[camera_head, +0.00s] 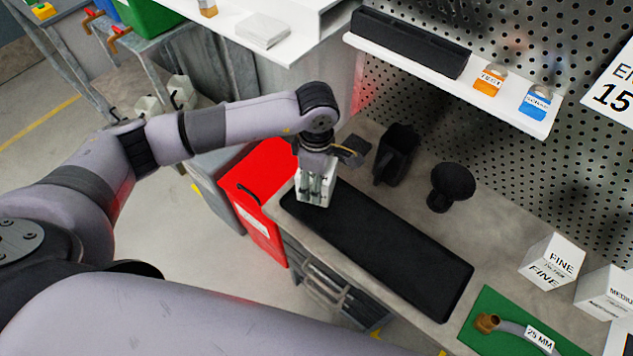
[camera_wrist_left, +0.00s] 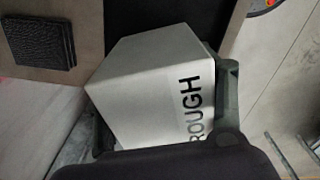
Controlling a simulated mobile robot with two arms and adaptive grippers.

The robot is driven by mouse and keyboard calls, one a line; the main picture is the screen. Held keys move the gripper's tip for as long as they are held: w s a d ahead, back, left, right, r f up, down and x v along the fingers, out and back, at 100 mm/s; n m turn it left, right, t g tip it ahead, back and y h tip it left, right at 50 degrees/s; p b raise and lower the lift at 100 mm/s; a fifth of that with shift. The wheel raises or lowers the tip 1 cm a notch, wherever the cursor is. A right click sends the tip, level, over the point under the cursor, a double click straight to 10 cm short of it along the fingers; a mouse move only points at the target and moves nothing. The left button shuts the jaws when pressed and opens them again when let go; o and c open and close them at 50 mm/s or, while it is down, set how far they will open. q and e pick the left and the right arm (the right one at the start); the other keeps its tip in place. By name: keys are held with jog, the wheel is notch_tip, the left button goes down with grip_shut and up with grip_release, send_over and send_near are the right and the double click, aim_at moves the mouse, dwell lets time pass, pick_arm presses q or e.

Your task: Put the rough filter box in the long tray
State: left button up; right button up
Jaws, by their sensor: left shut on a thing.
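The white rough filter box (camera_wrist_left: 150,95), printed "ROUGH", is held between the fingers of my left gripper (camera_head: 315,190). In the head view, the gripper's fingers and wrist hide most of the box. The long black tray (camera_head: 400,260) lies flat on the workbench and runs from centre to lower right. My left gripper is over its far left end. I cannot tell whether the box touches the tray. My right gripper is not in view.
A black jug (camera_head: 397,155) and a black funnel (camera_head: 451,186) stand behind the tray. A fine filter box (camera_head: 552,262), a medium filter box (camera_head: 606,292) and a green mat (camera_head: 490,340) are at right. A shelf (camera_head: 450,85) hangs above. The tray's visible surface is clear.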

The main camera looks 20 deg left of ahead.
pick_arm(q)
notch_tip(320, 180, down, 3)
jog(key=shift+a+f+p, duration=0.1)
jog(key=shift+p, duration=0.2)
jog(key=shift+f, duration=0.2)
jog(key=o, duration=1.4)
jog(key=shift+r, duration=0.1)
jog(key=shift+r, duration=0.2)
notch_tip(320, 180, up, 11)
jog(key=b, duration=0.4)
jog(key=shift+r, duration=0.4)
